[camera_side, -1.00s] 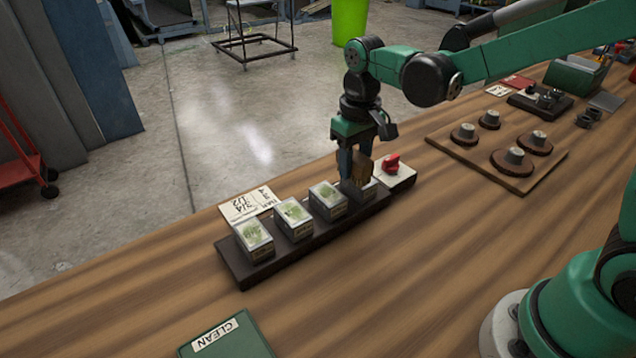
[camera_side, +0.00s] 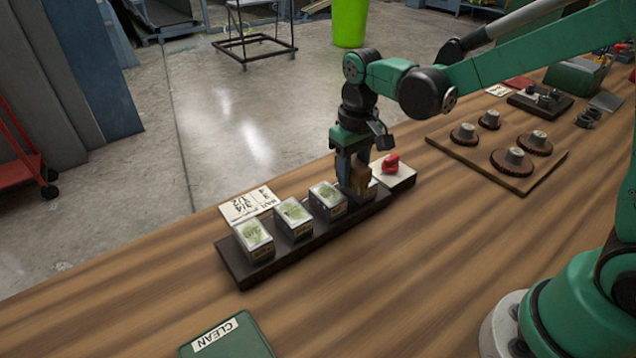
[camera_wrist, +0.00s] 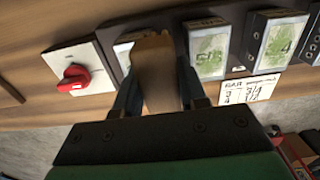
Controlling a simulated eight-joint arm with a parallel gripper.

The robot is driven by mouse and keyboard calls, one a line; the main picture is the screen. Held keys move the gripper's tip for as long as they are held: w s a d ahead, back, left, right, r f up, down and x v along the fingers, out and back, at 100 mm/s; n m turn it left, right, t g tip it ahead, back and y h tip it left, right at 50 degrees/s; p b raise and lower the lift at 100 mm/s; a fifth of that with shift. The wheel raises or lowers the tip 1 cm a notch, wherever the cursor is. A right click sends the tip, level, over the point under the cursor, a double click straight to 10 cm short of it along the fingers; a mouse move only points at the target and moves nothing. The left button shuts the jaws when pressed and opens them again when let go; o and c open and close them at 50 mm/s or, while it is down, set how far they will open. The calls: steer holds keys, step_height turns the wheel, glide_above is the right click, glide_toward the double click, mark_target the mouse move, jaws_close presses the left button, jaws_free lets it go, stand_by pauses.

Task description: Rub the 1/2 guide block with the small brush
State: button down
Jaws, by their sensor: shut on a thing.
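My gripper (camera_side: 352,172) is shut on a small brush (camera_side: 359,183) with a tan wooden body, also seen in the wrist view (camera_wrist: 157,75). The brush is at the block (camera_side: 373,189) at the right end of a row in the side view; the wrist view shows part of this block (camera_wrist: 122,54) behind the brush. Its label is hidden, so I cannot read whether it is the 1/2 guide block. The bristles are hidden too, and I cannot tell whether they touch it. The neighbouring block (camera_wrist: 208,50) reads 5/8.
The blocks, with green-patterned tops, sit on a dark rack (camera_side: 290,259). A white plate with a red knob (camera_side: 391,163) stands close beside the brush. A printed card (camera_side: 248,205) lies behind the rack. A green CLEAN pad (camera_side: 240,343) lies in front; bare wood separates them.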

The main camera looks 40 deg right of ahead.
steer(key=shift+w, duration=0.5)
steer(key=shift+d, duration=2)
steer(key=shift+a+f, duration=0.1)
steer(key=shift+a, duration=1.9)
steer(key=shift+r, duration=4.2)
steer(key=shift+s, duration=0.15)
